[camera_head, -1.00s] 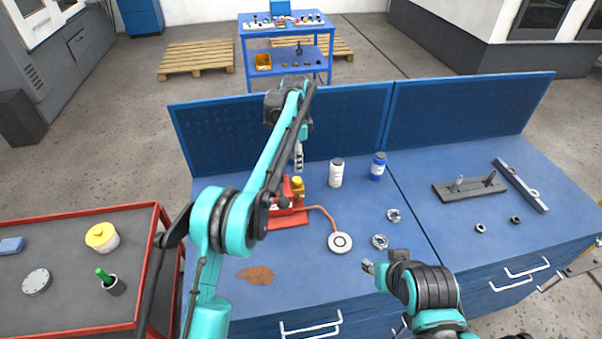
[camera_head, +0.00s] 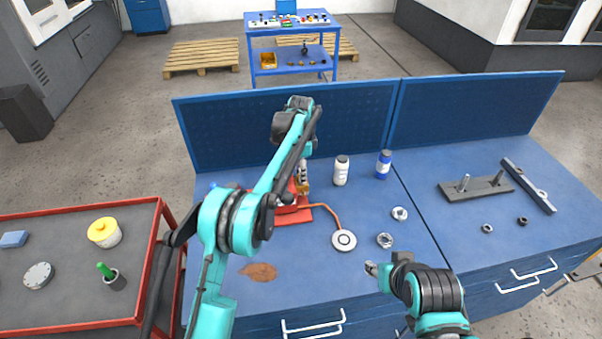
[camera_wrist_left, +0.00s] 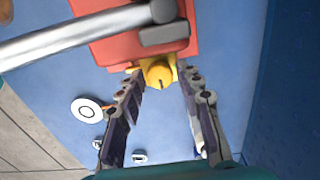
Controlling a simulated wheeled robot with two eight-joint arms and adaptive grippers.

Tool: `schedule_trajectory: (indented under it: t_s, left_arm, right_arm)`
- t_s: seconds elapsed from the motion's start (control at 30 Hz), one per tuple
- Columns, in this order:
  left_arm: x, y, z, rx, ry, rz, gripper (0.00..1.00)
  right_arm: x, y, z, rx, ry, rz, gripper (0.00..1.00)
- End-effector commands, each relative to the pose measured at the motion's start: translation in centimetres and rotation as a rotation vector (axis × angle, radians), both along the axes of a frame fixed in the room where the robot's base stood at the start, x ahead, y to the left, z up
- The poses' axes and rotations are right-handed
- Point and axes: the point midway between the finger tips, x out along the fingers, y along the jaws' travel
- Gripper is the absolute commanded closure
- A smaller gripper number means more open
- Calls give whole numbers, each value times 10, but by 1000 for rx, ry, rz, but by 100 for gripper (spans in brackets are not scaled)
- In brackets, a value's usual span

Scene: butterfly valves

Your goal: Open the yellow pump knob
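The red pump (camera_head: 290,214) stands on the blue workbench, with an orange hose running to a white round disc (camera_head: 343,240). Its yellow knob shows in the left wrist view (camera_wrist_left: 159,75), at the top between the fingertips, with the red pump body (camera_wrist_left: 110,45) behind it. My left gripper (camera_wrist_left: 159,78) is open, with one finger on each side of the knob; I cannot tell whether either finger touches it. In the head view the left gripper (camera_head: 302,182) is over the pump and hides much of the knob. My right gripper (camera_head: 371,268) is low near the bench's front edge, its fingers too small to read.
A white bottle (camera_head: 341,172) and a blue bottle (camera_head: 383,166) stand right of the pump. Metal rings (camera_head: 399,213) lie on the bench. A blue back panel (camera_head: 250,130) rises behind. A red-edged cart (camera_head: 60,280) stands at left.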

Motion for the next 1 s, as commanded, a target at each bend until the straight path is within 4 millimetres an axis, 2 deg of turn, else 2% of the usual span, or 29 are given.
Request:
schedule_trajectory:
  t_s: [0.03, 0.1, 0.33, 0.6, 0.7, 1.0]
  left_arm:
    - [0, 0, 0, 0, 0, 0, 85]
    - [0, 0, 0, 0, 0, 0, 100]
    - [0, 0, 1, 0, 0, 44, 100]
    - [0, 0, 1, 0, 0, 326, 100]
    - [0, 0, 1, 0, 0, 383, 100]
    - [0, 0, 0, 0, 0, 399, 100]
  right_arm:
    - [0, 0, 0, 0, 0, 0, 60]
    - [0, 0, 0, 0, 0, 0, 60]
    - [0, 0, 3, 0, 0, 0, 60]
    - [0, 0, 16, 0, 0, 0, 60]
    - [0, 0, 17, 0, 0, 0, 60]
    - [0, 0, 16, 0, 0, 0, 60]
